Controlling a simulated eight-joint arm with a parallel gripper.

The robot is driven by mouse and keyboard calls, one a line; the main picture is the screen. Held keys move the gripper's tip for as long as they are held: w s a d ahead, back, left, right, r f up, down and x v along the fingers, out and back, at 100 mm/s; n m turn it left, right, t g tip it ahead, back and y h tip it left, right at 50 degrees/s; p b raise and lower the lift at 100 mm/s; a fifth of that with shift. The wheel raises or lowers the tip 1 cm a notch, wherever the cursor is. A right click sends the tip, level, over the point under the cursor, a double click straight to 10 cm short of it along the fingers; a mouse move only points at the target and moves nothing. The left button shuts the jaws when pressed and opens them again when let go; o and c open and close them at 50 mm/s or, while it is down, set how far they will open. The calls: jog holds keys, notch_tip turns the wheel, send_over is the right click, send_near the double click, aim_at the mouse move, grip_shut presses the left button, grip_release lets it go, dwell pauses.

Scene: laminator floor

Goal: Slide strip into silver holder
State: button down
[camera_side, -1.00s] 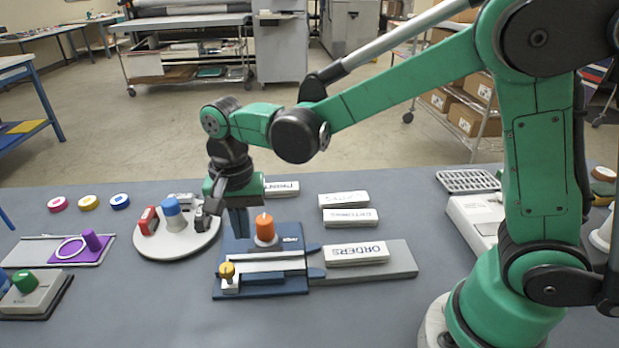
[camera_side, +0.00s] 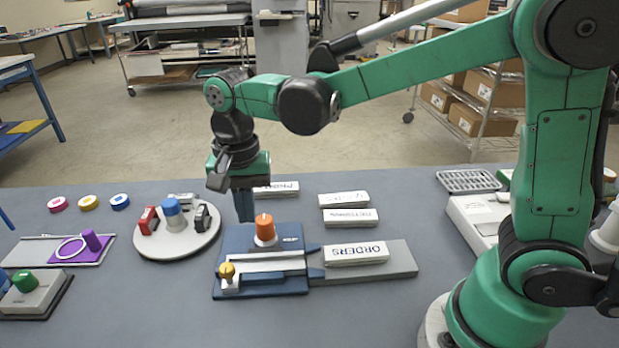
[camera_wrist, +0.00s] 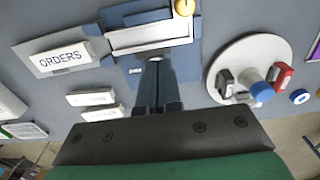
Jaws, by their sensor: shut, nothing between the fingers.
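A white strip lettered ORDERS (camera_side: 355,253) lies flat on a grey plate (camera_side: 400,262), just right of a blue fixture. It also shows in the wrist view (camera_wrist: 62,58). The silver holder (camera_side: 265,264) is a bright channel on the blue fixture (camera_side: 235,240), and it also shows in the wrist view (camera_wrist: 150,35). The strip lies outside the holder, at its right end in the side view. My gripper (camera_side: 244,219) points down, shut and empty, over the back edge of the fixture, behind the orange knob (camera_side: 265,229). The fingers (camera_wrist: 155,68) hide part of the fixture in the wrist view.
A brass knob (camera_side: 227,271) stands at the holder's left end. Other white lettered strips (camera_side: 345,200) lie behind. A round white tray (camera_side: 165,244) with a blue-topped piece and small blocks is left. The mat in front is clear.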

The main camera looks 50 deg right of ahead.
notch_tip(320, 180, up, 9)
dwell(0.8)
